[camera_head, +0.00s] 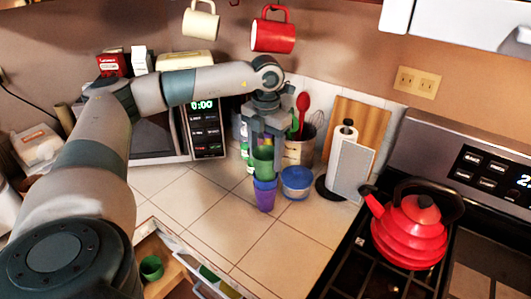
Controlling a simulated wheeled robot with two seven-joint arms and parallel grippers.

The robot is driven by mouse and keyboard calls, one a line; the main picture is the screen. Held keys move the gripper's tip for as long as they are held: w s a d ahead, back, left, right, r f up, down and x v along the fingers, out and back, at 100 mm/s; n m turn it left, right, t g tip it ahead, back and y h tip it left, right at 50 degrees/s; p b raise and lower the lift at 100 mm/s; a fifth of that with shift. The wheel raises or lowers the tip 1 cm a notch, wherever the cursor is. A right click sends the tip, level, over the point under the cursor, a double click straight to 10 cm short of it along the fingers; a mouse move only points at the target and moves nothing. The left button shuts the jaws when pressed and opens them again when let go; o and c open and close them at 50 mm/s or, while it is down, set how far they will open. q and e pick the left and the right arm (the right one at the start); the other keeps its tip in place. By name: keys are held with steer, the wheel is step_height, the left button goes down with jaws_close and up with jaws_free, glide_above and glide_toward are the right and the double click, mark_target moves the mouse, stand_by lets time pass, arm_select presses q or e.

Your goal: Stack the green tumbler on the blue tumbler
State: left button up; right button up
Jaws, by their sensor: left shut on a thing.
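The green tumbler (263,161) is upright in my left gripper (264,148), whose fingers point down and are shut on it. Directly below it is the blue tumbler (264,183), nested in a purple tumbler (265,200) that stands on the tiled counter. The green tumbler's lower end meets the blue rim in the picture; I cannot tell how far it sits inside. The fingers partly hide the green tumbler's upper part. My right gripper is not in view.
A blue-lidded bowl (296,182) stands close to the right of the tumblers. A utensil crock (299,150) and paper towel holder (347,165) are behind and right. A red kettle (410,232) is on the stove. Another green cup (151,267) is in the open drawer. Counter in front is clear.

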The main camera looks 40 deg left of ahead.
arm_select(q)
steer(key=shift+f, duration=0.4)
steer(key=shift+f+b, duration=0.4)
steer(key=shift+b, duration=0.05)
steer(key=shift+f, duration=0.2)
steer(key=o, duration=1.3)
steer(key=shift+r, duration=0.1)
